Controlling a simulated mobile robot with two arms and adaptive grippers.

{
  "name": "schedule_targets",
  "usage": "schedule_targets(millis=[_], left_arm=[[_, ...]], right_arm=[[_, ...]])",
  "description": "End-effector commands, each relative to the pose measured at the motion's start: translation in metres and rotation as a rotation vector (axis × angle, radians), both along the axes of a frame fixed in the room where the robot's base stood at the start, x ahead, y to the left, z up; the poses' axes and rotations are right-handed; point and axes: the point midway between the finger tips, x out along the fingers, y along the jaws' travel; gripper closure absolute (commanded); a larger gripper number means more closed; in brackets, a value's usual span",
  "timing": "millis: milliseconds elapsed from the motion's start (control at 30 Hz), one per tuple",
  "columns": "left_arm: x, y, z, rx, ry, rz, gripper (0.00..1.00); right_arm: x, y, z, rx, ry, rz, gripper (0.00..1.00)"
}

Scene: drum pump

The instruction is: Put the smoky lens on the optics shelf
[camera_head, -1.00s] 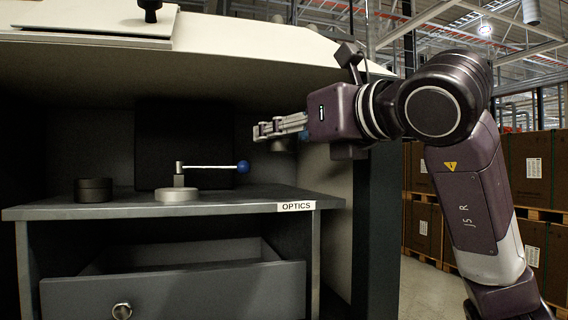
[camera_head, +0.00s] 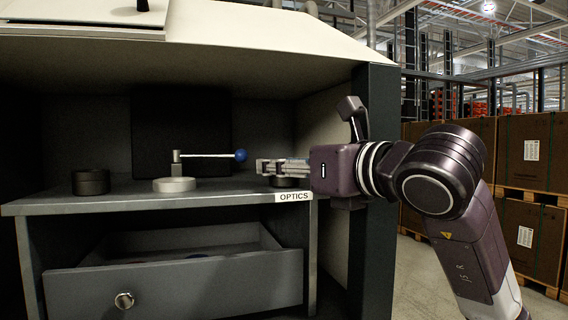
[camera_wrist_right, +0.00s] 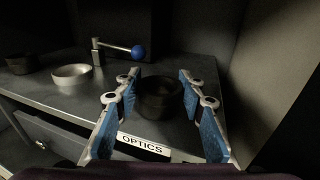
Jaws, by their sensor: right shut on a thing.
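The smoky lens, a dark round piece, is between the fingers of my right gripper (camera_head: 283,167). It shows best in the right wrist view (camera_wrist_right: 160,97), with the blue-padded fingers on either side of it. My right gripper is shut on it. In the head view only a dark part of the lens (camera_head: 284,181) shows under the fingers. The lens is at the right end of the grey optics shelf (camera_head: 120,200), behind the OPTICS label (camera_head: 293,196). I cannot tell whether it touches the shelf top. My left gripper is not in view.
A black round piece (camera_head: 91,182) stands at the shelf's left. A pale grey dish (camera_head: 174,185) is mid-shelf, by a lever with a blue ball (camera_head: 240,155). A drawer (camera_head: 180,285) below stands open. The cabinet's side wall (camera_head: 370,190) is close on the right.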

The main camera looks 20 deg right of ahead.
Motion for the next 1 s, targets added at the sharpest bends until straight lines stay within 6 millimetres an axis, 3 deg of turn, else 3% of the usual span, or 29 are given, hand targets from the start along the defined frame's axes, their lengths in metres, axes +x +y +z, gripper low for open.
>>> schedule_targets(millis=[233,267,400,767,1000], left_arm=[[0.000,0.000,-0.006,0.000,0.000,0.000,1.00],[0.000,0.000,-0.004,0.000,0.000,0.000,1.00],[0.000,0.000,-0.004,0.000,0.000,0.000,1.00],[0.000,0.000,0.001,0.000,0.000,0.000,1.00],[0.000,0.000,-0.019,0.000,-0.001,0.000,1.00]], right_arm=[[0.000,0.000,-0.005,0.000,-0.001,0.000,0.90],[0.000,0.000,-0.003,0.000,0.000,0.000,0.60],[0.000,0.000,-0.003,0.000,0.001,0.000,0.46],[0.000,0.000,0.002,0.000,0.001,0.000,0.46],[-0.041,-0.014,0.000,-0.001,-0.007,-0.001,0.46]])
